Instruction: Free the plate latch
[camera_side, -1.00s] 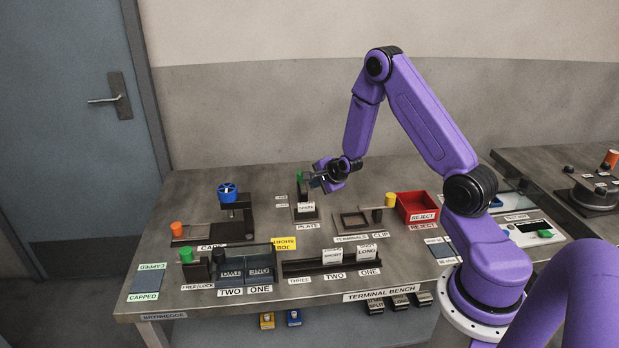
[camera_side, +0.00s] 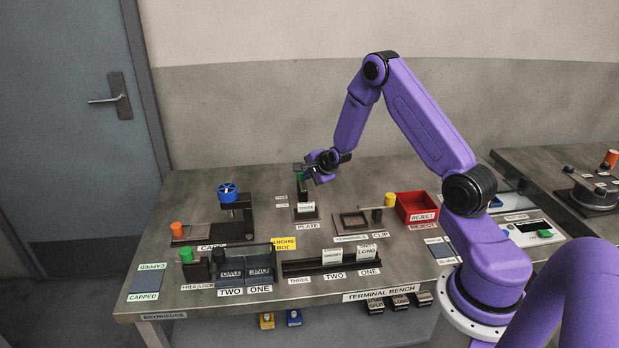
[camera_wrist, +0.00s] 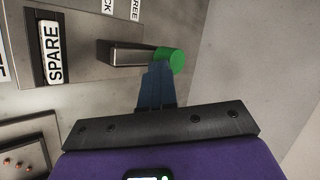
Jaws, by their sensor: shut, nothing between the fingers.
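The plate latch is a dark lever (camera_wrist: 132,55) with a green knob (camera_wrist: 173,60) on its end. In the side view the green knob (camera_side: 299,177) stands behind the PLATE label. My gripper (camera_wrist: 158,66) is shut and empty, with its blue fingertips right at the knob and lever end in the wrist view; I cannot tell whether they touch. In the side view my gripper (camera_side: 304,166) is just above and behind the knob. Part-hidden LOCK and FREE labels lie beside the lever. I cannot tell which one it is set to.
A block marked SPARE (camera_wrist: 54,52) sits in the plate station in front of the latch. A dark frame with a clip (camera_side: 352,222) and a red REJECT bin (camera_side: 416,206) stand to the right. A blue-wheeled capping stand (camera_side: 228,195) stands to the left.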

